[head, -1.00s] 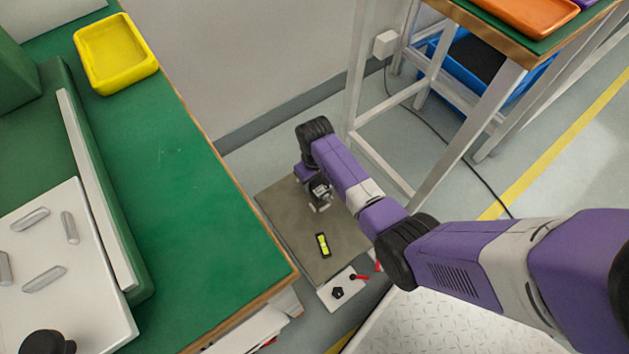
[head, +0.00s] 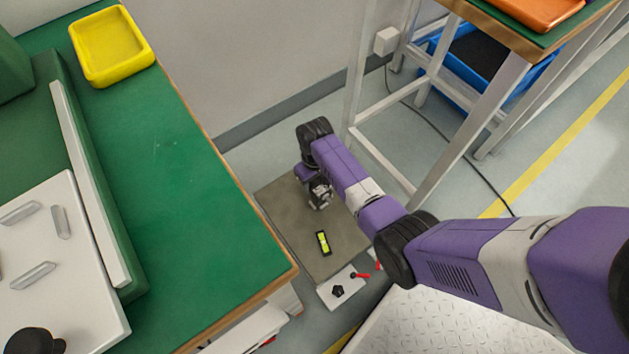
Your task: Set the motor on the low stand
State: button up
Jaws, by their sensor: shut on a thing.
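The low stand (head: 291,217) is a flat grey-brown slab near the floor, between the green bench and my arm in the head view. My gripper (head: 320,197) points down over the stand's upper middle, shut on a small dark and grey thing that I take to be the motor. The fingers and wrist mostly hide it, and I cannot tell whether it touches the slab. A black and yellow-green level-like piece (head: 323,242) lies on the stand, nearer the front than my gripper.
A white plate (head: 328,294) with a black knob and a red-handled piece adjoins the stand's front edge. The green bench (head: 190,190) with a yellow tray (head: 112,48) stands at left. A white-legged table (head: 499,95) stands at upper right, a blue bin (head: 481,66) beneath it.

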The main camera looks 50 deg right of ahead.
aim_at(315, 187)
jog(key=shift+w+f+b, duration=0.1)
jog(key=shift+f+b, duration=0.7)
jog(key=shift+f, duration=0.4)
jog(key=shift+f, duration=0.3)
dwell(0.6)
jog(key=o, duration=1.4)
jog(key=shift+o, duration=0.8)
jog(key=shift+f, duration=0.1)
jog(key=shift+r+p, duration=2.2)
jog(key=shift+r, duration=1.75)
